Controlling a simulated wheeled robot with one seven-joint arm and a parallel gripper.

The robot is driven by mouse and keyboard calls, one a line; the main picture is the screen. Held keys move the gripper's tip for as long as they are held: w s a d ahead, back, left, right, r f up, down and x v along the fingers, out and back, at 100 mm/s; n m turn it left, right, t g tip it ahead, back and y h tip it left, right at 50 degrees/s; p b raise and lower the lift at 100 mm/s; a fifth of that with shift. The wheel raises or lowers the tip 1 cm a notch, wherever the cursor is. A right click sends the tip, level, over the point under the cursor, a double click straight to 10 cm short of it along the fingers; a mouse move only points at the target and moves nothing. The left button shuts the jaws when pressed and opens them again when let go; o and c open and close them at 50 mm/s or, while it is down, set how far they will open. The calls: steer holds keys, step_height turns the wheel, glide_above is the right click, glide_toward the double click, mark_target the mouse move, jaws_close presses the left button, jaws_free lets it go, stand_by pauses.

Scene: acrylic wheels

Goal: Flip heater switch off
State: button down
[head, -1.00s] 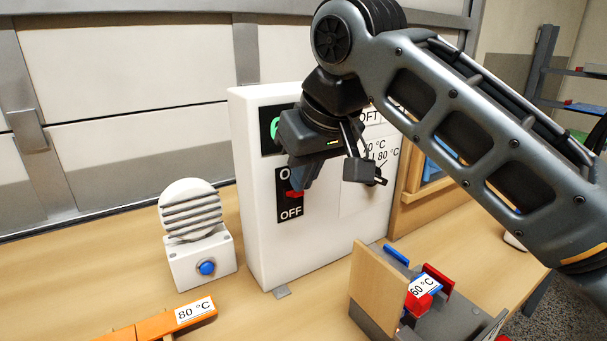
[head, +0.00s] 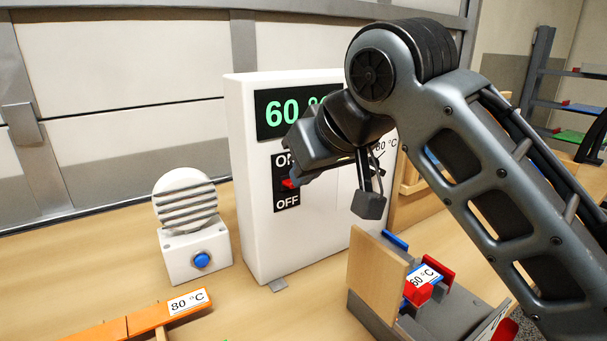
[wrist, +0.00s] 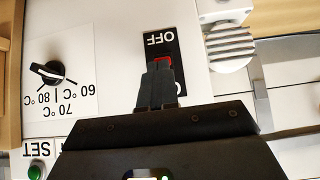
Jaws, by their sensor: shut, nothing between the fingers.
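The white heater box (head: 250,200) stands on the bench with a black switch plate (head: 288,204) marked ON above and OFF below. Its red switch lever (head: 288,184) shows between the two words; its exact tilt is hard to tell. My gripper (head: 302,178) is shut and empty, with its fingertips right at the lever. The wrist view is upside down: the shut fingers (wrist: 160,70) cover part of the plate, and the red lever (wrist: 163,59) shows just past their tips on the OFF side. I cannot tell whether they touch.
A green display (head: 290,112) above the switch reads 60. A temperature dial (wrist: 47,72) sits beside the switch. A ribbed white device with a blue button (head: 201,260) stands left. An orange 80 °C piece (head: 165,313) and a wooden-sided holder (head: 375,270) lie in front.

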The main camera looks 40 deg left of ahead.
steer(key=y+b, duration=0.1)
steer(key=f+t+y+b, duration=0.1)
steer(key=shift+s+d+f+y, duration=0.15)
steer(key=shift+d+f+y, duration=0.1)
steer(key=shift+d+y, duration=0.15)
stand_by(0.3)
steer(key=shift+r+p, duration=0.65)
steer(key=shift+r, duration=0.15)
